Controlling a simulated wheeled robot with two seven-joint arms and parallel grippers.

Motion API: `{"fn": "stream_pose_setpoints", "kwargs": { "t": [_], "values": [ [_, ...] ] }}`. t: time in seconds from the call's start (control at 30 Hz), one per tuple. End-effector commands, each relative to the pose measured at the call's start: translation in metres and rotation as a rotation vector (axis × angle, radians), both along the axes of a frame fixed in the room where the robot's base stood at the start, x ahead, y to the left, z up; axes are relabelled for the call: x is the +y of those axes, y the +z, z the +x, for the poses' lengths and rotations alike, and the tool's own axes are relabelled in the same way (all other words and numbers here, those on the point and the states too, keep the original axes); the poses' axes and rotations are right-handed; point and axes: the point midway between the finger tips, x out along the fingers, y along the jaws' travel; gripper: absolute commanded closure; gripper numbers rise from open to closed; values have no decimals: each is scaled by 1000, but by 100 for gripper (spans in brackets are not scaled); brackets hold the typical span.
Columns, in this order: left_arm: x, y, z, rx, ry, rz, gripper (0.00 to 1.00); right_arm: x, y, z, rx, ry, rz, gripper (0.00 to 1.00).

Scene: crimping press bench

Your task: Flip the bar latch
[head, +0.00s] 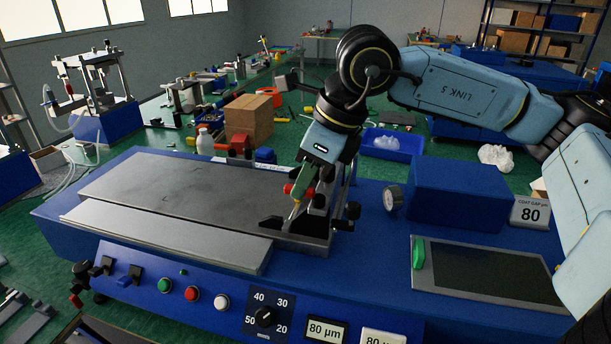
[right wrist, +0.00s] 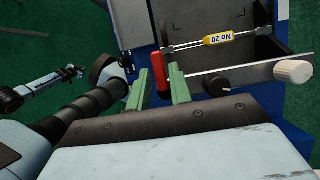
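A bar with a red grip, which looks like the bar latch, is at the right end of the press bed. In the right wrist view the red grip (right wrist: 159,75) lies at the fingertips, and thin rods run from it past a yellow "No 20" tag (right wrist: 222,39). My right gripper (head: 299,190) points down there, with red showing beside its green fingers. In the right wrist view its fingers (right wrist: 157,76) stand apart, with the red grip between the tips. I cannot tell whether they touch it. My left gripper is not identifiable in either view.
The blue press has a flat grey bed plate (head: 160,190). A gauge (head: 393,198), a blue box (head: 460,190) and a dark panel (head: 485,270) are to the right. Buttons and a dial (head: 265,317) line the front.

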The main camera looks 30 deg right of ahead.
Motion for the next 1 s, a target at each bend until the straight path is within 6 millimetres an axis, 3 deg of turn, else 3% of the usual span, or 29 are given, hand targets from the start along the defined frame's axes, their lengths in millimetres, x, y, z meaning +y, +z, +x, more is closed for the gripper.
{"fn": "stream_pose_setpoints", "kwargs": {
  "t": [0.17, 0.67, 1.0],
  "values": [
    [-3, 0, 0, 0, 1, -3, 100, 0, 0, 0, 0, 0, 0, 100],
    [-13, -6, 3, -7, 3, -16, 100, 2, -1, -1, 0, 104, 2, 100],
    [11, -14, 2, -4, -9, 13, 100, 6, -1, -6, 0, 394, 3, 100]
  ]
}}
